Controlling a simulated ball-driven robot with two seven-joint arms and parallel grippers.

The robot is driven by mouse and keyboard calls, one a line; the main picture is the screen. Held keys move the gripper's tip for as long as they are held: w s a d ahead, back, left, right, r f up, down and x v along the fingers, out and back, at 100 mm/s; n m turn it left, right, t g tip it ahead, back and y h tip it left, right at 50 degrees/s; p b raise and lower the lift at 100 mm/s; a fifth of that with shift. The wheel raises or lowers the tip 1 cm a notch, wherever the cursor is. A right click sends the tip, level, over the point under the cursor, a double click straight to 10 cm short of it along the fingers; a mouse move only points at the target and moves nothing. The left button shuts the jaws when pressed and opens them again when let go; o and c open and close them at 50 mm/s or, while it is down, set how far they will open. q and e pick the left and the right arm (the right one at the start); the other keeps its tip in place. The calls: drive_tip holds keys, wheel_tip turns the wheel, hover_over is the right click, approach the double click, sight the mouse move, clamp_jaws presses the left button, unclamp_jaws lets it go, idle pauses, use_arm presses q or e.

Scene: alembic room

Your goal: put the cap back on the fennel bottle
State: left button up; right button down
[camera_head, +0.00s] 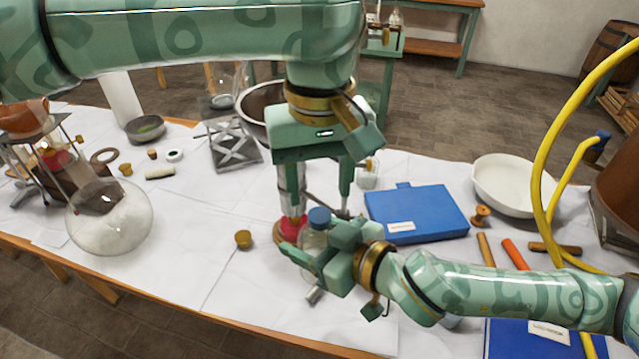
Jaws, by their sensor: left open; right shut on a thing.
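A small clear glass bottle (312,241) stands near the table's front middle with a blue cap (319,216) at its top. Whether the cap is fully seated cannot be told. My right gripper (308,264) reaches in from the right and is shut on the bottle, its fingers covering part of the glass. My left gripper (319,208) points down over the bottle from above. It is open and empty, with one finger on each side of the cap and a gap around it. Any label on the bottle is hidden.
A red object (291,229) on a round base stands just left of the bottle, close to both grippers. A blue box (416,212) lies to the right, a cork (243,239) to the left. A round flask (108,218) stands far left. The white cloth left of the cork is clear.

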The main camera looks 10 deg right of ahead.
sight(319, 214)
use_arm(q)
drive_tip(key=shift+r, duration=0.1)
drive_tip(key=shift+c, duration=0.3)
wheel_tip(319, 214, up, 3)
drive_tip(key=n, duration=0.3)
drive_tip(key=shift+r, duration=0.15)
drive_tip(key=shift+f, duration=4)
